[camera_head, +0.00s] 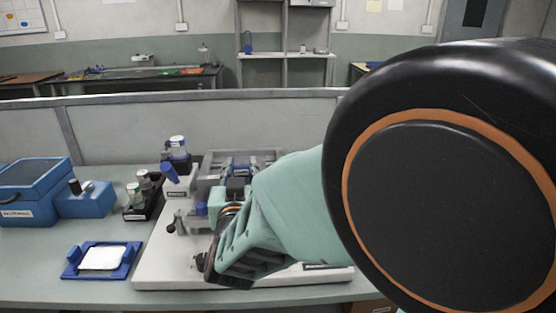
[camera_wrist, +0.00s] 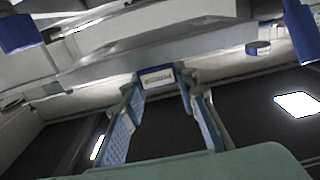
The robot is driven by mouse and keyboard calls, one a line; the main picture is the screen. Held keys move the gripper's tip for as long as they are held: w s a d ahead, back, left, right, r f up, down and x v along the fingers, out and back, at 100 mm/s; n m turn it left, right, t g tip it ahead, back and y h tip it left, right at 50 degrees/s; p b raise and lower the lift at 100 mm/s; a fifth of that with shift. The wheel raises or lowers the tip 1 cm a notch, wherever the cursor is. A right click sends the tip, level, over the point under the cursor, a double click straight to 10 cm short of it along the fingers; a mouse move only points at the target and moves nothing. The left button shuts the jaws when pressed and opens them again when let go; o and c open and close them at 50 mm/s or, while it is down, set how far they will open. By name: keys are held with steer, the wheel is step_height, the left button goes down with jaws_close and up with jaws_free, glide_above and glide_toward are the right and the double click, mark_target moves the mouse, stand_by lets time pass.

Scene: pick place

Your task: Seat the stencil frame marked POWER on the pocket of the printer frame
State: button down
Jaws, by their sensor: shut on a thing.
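My gripper (camera_wrist: 163,86) shows in the wrist view with its two blue-padded fingers on either side of a blue block with a white label (camera_wrist: 157,77). It is shut on this block, which appears to be the stencil frame's grip; the label is too small to read. My arm hides much of this area. I cannot tell whether the held piece touches the printer frame, and the pocket is not clearly visible.
A blue holder (camera_head: 72,270) with a white pad lies at the front left. A blue case (camera_head: 28,205), a blue block (camera_head: 85,203) and a black rack (camera_head: 152,207) of jars stand behind it. A low partition (camera_head: 200,125) closes the bench's back.

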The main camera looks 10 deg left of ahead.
steer(key=shift+f+b, duration=2.5)
steer(key=shift+f, duration=0.75)
